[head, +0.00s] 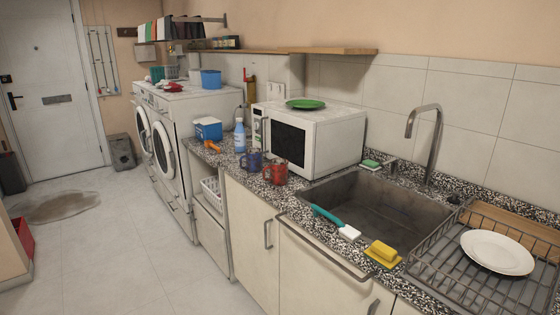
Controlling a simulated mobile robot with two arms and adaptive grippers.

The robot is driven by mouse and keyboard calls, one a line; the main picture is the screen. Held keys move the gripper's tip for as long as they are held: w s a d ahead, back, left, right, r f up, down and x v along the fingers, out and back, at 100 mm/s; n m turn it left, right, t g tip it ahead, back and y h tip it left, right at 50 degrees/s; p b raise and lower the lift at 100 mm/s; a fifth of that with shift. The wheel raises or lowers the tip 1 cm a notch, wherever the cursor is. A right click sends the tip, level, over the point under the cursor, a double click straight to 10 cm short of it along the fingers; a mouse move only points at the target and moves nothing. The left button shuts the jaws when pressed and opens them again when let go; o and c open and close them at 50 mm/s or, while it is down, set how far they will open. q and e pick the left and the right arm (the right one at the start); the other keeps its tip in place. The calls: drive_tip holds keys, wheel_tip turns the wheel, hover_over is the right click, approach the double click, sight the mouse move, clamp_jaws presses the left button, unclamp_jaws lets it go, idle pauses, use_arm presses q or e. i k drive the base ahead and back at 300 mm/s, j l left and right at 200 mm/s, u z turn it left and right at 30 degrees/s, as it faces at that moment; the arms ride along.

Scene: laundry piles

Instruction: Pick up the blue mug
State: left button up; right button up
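The blue mug (251,161) stands on the speckled countertop (222,161), in front of the microwave. A red mug (275,172) stands just to its right and nearer to me, close beside it. A blue-labelled bottle (239,137) stands just behind and to the left of the blue mug. Neither of my grippers shows in the head view.
The white microwave (335,138) is close behind the mugs, with a green plate (305,104) on top. The sink (365,205) lies to the right, with a brush (335,222) and yellow sponge (382,252) at its front edge.

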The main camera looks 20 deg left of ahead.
sight(253, 156)
drive_tip(key=i+j+z, duration=0.1)
drive_tip(key=j+z, duration=0.15)
drive_tip(key=z, duration=0.15)
drive_tip(key=i+j+z, duration=0.1)
drive_tip(key=j+z, duration=0.15)
drive_tip(key=z, duration=0.2)
drive_tip(key=j+z, duration=0.3)
drive_tip(key=j, duration=0.85)
drive_tip(key=j+z, duration=0.3)
drive_tip(key=j, duration=0.9)
